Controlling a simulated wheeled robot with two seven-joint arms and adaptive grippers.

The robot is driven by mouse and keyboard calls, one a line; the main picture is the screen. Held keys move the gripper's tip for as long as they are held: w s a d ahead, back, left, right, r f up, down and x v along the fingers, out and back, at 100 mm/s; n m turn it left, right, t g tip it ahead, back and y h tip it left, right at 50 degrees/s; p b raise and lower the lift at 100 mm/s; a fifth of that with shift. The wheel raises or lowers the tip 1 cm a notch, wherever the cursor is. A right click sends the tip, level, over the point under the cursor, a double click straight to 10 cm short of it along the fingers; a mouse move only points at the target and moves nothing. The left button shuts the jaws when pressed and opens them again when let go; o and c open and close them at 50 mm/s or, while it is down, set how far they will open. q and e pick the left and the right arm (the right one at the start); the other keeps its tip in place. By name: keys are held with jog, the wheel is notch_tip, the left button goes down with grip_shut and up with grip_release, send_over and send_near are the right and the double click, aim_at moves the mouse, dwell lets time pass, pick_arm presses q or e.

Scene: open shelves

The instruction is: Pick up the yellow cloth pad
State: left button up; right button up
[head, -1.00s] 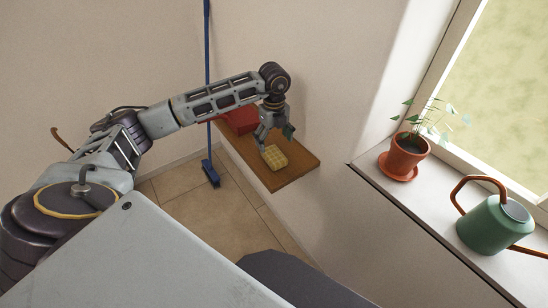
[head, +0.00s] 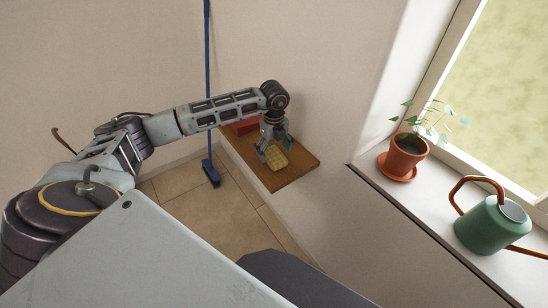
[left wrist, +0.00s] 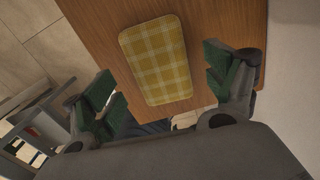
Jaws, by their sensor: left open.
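The yellow checked cloth pad (head: 276,157) lies flat on a brown wooden shelf (head: 292,174). In the left wrist view the pad (left wrist: 157,60) lies ahead of the fingertips, toward the top of the picture, on the bare wood (left wrist: 218,22). My left gripper (head: 274,146) is just above the pad in the head view. In the left wrist view the gripper (left wrist: 165,85) is open, with green-lined fingers on either side of the pad's near end. Nothing is between the fingers' grip. My right gripper is not in view.
A red object (head: 243,126) sits at the back of the shelf, partly behind my left arm. A blue broom (head: 209,170) stands left of the shelf. On the windowsill at right are a potted plant (head: 405,155) and a green watering can (head: 490,225).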

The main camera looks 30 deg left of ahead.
pick_arm(q)
jog(key=shift+f, duration=1.45)
jog(key=c, duration=1.1)
